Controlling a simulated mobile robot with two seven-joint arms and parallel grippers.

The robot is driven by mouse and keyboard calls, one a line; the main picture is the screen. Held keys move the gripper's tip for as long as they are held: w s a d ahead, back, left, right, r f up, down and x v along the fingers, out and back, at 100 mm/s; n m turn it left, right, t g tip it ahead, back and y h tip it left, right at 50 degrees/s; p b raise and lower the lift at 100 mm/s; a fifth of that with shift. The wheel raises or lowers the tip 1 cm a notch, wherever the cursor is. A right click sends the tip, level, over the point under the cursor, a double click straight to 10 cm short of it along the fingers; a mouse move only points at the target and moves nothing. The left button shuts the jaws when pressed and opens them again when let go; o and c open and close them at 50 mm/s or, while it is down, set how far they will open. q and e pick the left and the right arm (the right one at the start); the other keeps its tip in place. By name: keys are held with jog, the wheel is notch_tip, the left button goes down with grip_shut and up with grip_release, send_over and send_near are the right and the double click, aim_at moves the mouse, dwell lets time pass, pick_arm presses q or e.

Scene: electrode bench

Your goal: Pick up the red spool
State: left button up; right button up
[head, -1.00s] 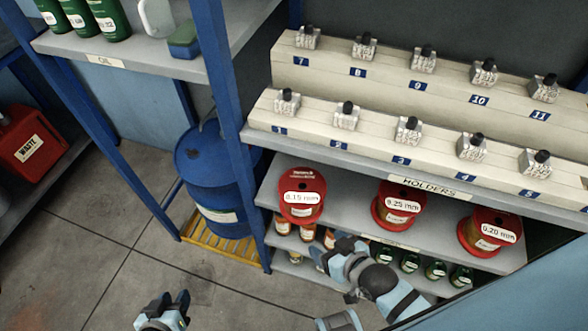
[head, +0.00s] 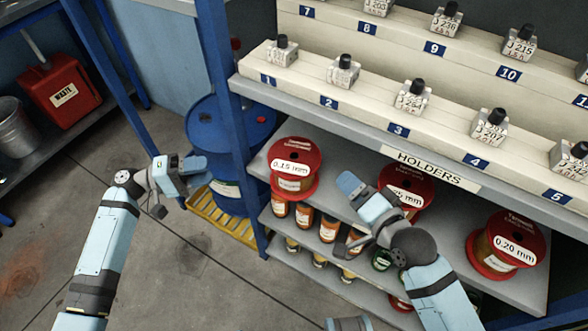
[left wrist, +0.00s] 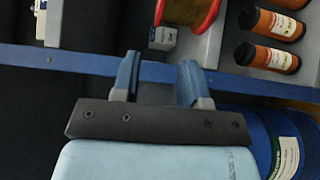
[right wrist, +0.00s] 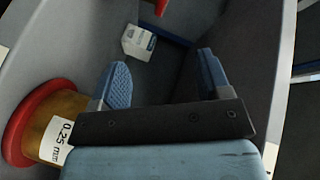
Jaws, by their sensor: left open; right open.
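Three red-flanged spools stand on the shelf under the holder ledge: the 0.15 mm spool (head: 295,168) on the left, the 0.25 mm spool (head: 411,190) in the middle, and the 0.20 mm spool (head: 505,245) on the right. My right gripper (head: 366,192) is open and empty between the left and middle spools, partly covering the middle one. In the right wrist view the 0.25 mm spool (right wrist: 60,128) is beside the left finger. My left gripper (head: 200,168) is open and empty, left of the blue post. In the left wrist view a spool (left wrist: 188,12) shows beyond its fingers.
A blue post (head: 228,120) stands between my left gripper and the spools. Numbered holders (head: 343,72) line the ledge above. A blue drum (head: 230,150) stands behind the post. A small white box (right wrist: 138,42) sits on the spool shelf.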

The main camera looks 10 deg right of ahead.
aim_at(319, 153)
jog(key=x, duration=1.4)
pick_arm(q)
jog(key=w+d, duration=0.1)
jog(key=d, duration=1.3)
pick_arm(e)
jog(key=shift+s, duration=0.1)
